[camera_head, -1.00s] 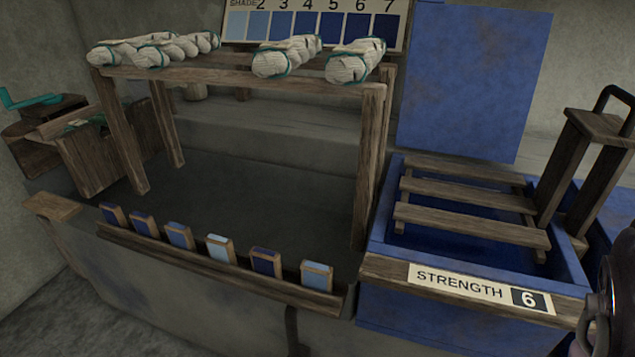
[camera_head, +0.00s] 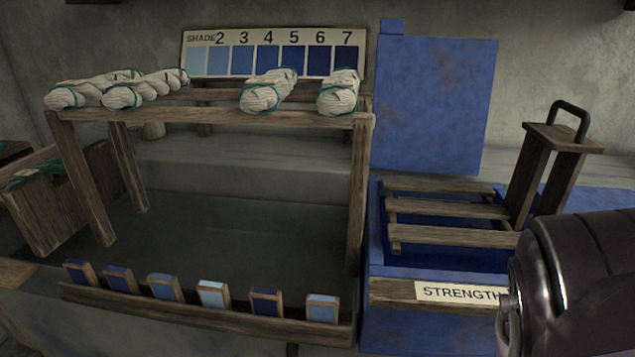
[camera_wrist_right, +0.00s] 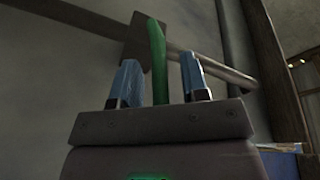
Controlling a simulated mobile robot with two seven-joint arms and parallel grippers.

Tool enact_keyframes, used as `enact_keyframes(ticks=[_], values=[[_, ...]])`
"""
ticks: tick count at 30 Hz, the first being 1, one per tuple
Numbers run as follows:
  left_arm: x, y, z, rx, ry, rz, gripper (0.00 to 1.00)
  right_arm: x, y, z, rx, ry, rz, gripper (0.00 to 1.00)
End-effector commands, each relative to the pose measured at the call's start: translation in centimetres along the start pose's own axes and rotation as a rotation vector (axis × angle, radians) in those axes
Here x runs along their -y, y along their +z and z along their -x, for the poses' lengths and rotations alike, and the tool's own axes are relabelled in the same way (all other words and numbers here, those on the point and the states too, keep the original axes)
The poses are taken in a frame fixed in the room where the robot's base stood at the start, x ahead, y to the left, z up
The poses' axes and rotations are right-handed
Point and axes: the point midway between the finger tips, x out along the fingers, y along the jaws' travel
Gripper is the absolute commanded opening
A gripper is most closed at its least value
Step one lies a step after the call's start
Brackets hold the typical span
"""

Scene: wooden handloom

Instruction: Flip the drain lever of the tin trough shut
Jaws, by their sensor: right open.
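In the right wrist view, a green upright lever (camera_wrist_right: 158,60) stands between the two blue fingertips of my right gripper (camera_wrist_right: 160,82). It looks like the drain lever. The fingers are apart, with visible gaps on both sides of the lever. A bar with a dark block (camera_wrist_right: 145,40) crosses behind it; how the lever joins it is hard to tell. In the head view, the grey trough (camera_head: 130,335) fills the lower left. No lever shows on it there. My left gripper is not in view.
A wooden rack (camera_head: 215,116) with white skeins stands over the trough. Shade blocks (camera_head: 212,295) line its front ledge. A blue vat (camera_head: 376,240) with wooden slats stands at right, partly hidden by my arm. A wooden post (camera_wrist_right: 275,70) rises right of my right gripper.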

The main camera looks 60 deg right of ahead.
Motion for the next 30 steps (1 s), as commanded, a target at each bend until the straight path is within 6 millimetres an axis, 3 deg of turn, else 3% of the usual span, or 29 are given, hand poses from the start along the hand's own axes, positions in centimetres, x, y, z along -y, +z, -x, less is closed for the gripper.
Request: enact_keyframes(ticks=[8, 16, 30], values=[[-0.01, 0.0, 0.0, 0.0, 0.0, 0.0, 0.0, -0.05, -0.06, -0.02, 0.0, 0.0, 0.0, 0.41], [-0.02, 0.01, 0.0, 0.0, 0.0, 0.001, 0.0, -0.04, -0.04, -0.02, 0.0, 0.0, 0.0, 0.0], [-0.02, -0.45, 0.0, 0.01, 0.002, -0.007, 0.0, 0.43, -0.38, -0.33, 0.013, 0.02, 0.008, 0.0]])
